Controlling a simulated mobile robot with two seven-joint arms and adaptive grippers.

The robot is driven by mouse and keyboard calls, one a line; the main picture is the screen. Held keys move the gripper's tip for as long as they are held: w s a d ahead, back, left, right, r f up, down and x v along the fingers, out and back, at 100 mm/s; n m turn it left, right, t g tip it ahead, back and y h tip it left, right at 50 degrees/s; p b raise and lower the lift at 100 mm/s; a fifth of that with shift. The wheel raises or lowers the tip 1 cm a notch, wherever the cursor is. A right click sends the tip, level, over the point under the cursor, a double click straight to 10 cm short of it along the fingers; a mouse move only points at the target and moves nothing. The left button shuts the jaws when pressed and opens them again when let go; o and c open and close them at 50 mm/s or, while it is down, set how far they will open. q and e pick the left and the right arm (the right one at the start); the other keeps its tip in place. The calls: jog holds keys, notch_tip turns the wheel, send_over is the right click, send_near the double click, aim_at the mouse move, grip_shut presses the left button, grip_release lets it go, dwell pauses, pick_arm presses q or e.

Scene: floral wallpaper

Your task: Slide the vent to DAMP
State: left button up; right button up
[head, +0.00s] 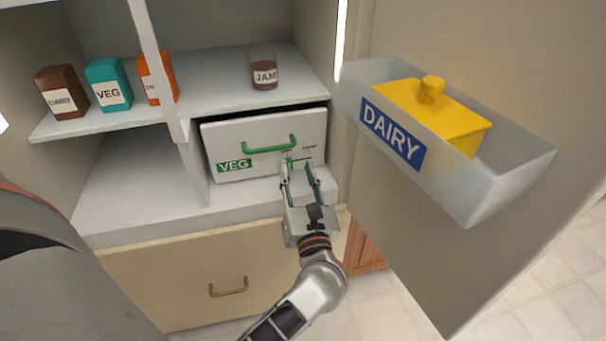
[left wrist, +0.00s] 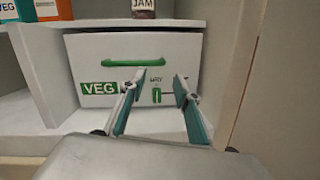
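The white VEG drawer (head: 262,165) sits shut or nearly shut in the lower bay of the cabinet, with a green handle (head: 268,145). The vent's small green slider (head: 290,161) is on its front, right of and below the handle. In the left wrist view the slider (left wrist: 156,95) is at the left part of a dark horizontal slot, which runs to its right. Small lettering above is too blurred to read surely. My left gripper (head: 298,167) is open in front of the drawer, with the slider showing between its fingers (left wrist: 160,79). Contact cannot be told. My right gripper is out of view.
A jam jar (head: 264,70) stands on the shelf above the drawer; several cartons (head: 108,84) stand at left. The open door at right carries a clear DAIRY bin (head: 510,170) with a yellow butter dish (head: 430,112). A cream lower drawer (head: 190,270) is below.

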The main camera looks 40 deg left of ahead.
aim_at(289, 163)
pick_arm(q)
notch_tip(289, 163, down, 5)
jog(key=n+g, duration=0.2)
jog(key=n, duration=0.1)
jog(key=b+x, duration=0.1)
jog(key=x, duration=0.7)
jog(key=shift+w+a+f, duration=0.1)
jog(key=shift+w+a, duration=0.1)
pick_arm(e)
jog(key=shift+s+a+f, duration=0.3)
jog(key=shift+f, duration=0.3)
pick_arm(q)
jog(key=shift+c, duration=0.4)
grip_shut()
jog(key=shift+h, duration=0.3)
jog(key=w+d+b, duration=0.1)
jog(key=w+d, duration=0.2)
jog(key=shift+w+f, duration=0.1)
jog(key=shift+w, duration=0.05)
jog(key=shift+w+d, duration=0.6)
jog(key=shift+w, duration=0.15)
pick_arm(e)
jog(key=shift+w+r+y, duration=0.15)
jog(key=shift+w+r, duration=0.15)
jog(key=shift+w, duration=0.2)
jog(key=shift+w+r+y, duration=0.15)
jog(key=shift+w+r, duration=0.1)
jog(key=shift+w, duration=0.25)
